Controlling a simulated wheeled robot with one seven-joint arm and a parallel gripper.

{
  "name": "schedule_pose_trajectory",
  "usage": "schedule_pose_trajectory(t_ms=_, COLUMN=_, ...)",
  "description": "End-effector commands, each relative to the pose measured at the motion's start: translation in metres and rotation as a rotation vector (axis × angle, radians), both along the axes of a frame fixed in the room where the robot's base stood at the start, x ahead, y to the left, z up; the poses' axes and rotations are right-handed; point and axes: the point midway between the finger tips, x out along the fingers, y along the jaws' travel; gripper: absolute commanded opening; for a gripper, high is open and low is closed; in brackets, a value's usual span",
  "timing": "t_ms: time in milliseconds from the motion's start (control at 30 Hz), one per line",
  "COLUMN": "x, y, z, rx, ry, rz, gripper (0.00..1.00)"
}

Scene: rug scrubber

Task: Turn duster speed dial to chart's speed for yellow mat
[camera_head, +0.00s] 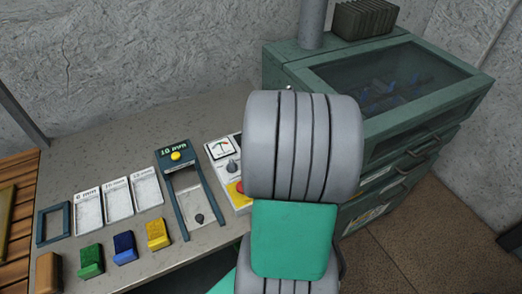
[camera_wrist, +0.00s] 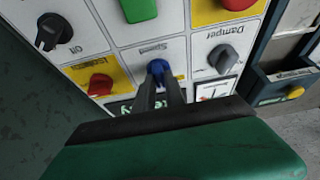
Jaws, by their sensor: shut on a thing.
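The blue speed dial (camera_wrist: 158,68) sits on a white panel in the wrist view, beside an upside-down label that seems to read "Speed". My gripper (camera_wrist: 160,82) has its two dark fingers closed on this dial. The fingers cover part of it, so its pointer setting cannot be read. In the head view my arm hides the dial and most of the control panel (camera_head: 219,170). A yellow block-like piece (camera_head: 157,234) lies at the bench's front; I cannot tell if it is the yellow mat. I cannot make out a speed chart in either view.
A framed "10 mm" unit (camera_head: 180,180) stands left of the panel. A green cabinet (camera_head: 385,90) is at right.

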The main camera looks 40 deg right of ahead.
Motion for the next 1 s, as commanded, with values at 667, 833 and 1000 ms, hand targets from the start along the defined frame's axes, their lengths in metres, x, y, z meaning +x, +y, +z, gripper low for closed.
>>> schedule_pose_trajectory(t_ms=667, x=0.000, y=0.000, z=0.000, rx=0.000, ry=0.000, rz=-0.001, gripper=0.36)
schedule_pose_trajectory(t_ms=833, x=0.000, y=0.000, z=0.000, rx=0.000, ry=0.000, rz=-0.001, gripper=0.36)
schedule_pose_trajectory(t_ms=1000, x=-0.006, y=0.001, z=0.018, rx=-0.004, ry=-0.004, rz=-0.002, gripper=0.36)
